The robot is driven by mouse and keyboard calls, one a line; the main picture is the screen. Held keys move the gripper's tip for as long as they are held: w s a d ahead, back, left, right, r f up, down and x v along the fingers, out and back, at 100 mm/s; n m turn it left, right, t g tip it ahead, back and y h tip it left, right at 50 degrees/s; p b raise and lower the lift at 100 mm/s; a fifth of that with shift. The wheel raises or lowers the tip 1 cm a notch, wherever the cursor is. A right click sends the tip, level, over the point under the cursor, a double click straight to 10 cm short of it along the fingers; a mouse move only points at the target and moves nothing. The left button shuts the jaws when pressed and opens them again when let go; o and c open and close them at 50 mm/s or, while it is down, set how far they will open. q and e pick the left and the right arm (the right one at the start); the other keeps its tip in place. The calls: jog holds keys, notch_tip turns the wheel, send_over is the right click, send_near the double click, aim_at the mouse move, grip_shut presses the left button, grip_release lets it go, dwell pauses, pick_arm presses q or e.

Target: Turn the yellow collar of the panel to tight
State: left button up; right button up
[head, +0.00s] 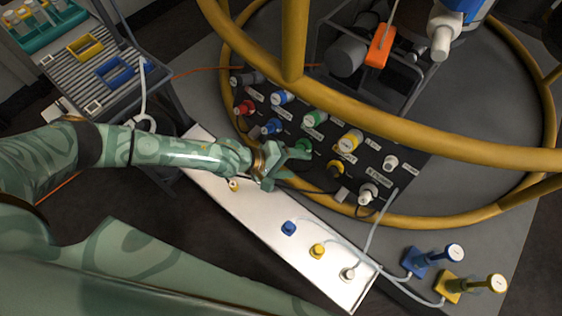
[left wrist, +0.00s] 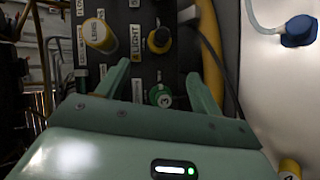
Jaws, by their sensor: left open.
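The dark panel (head: 375,158) carries rows of coloured collars and plugs inside a yellow ring frame. A small yellow collar (head: 335,168) sits low on the panel, right of my left gripper (head: 303,152). In the left wrist view, a yellow collar with a dark middle (left wrist: 159,40) sits beside a "4 LIGHT" label, ahead of my fingertips. A larger yellow plug (left wrist: 98,35) is to its left. My left gripper (left wrist: 157,72) is open and apart from the yellow collar. A green collar (left wrist: 160,95) marked 3 shows between its fingers. My right gripper is not in view.
The yellow ring rails (head: 400,133) pass around and above the panel. A white shelf (head: 265,215) with blue, yellow and white caps lies in front. Blue (head: 428,260) and yellow (head: 465,287) fittings with hoses stand lower right. A grey cart (head: 130,85) stands left.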

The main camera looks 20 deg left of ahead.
pick_arm(q)
jog(key=v, duration=0.3)
jog(key=shift+p, duration=0.3)
jog(key=shift+a+f, duration=0.1)
